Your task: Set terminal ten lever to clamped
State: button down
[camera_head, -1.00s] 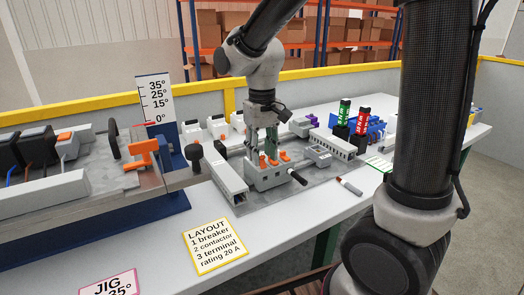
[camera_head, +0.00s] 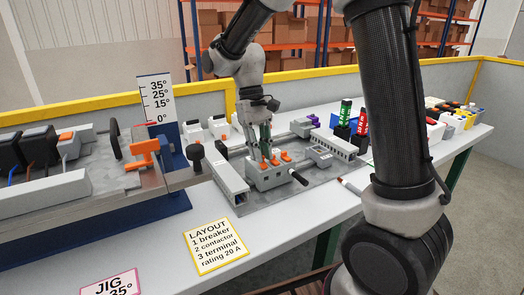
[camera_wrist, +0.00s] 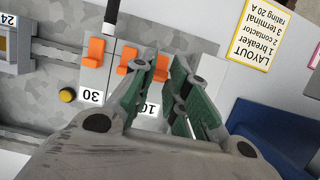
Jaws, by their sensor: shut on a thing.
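The grey terminal block (camera_head: 268,178) stands on the grey plate with a row of orange levers on top. In the wrist view, the lever (camera_wrist: 96,52) stands above the label "30" and a middle lever (camera_wrist: 127,60) is beside it. The lever (camera_wrist: 161,69) in line with the partly hidden label "10" (camera_wrist: 148,108) is between the fingertips of my gripper (camera_wrist: 163,66). My gripper is shut on this lever, with its green-padded fingers on both sides. In the head view my gripper (camera_head: 266,156) reaches down to the block, and the fingers partly hide the levers.
A black-handled tool (camera_head: 298,177) sticks out at the block's right side. Grey ducts stand left (camera_head: 229,182) and right (camera_head: 335,145) of it. A yellow button (camera_wrist: 67,95) is near the block. A jig with an angle scale (camera_head: 157,100) is at left. The bench front is mostly clear.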

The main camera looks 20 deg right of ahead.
jog(key=shift+w+a+f+g+h, duration=0.15)
jog(key=shift+w+f+g, duration=0.1)
jog(key=shift+g, duration=0.25)
jog(key=shift+w+d+f+g+h, duration=0.15)
jog(key=shift+w+g, duration=0.1)
jog(key=shift+g, duration=0.25)
jog(key=shift+a, duration=0.1)
jog(key=c, duration=1.4)
grip_release()
jog(key=shift+r, duration=0.1)
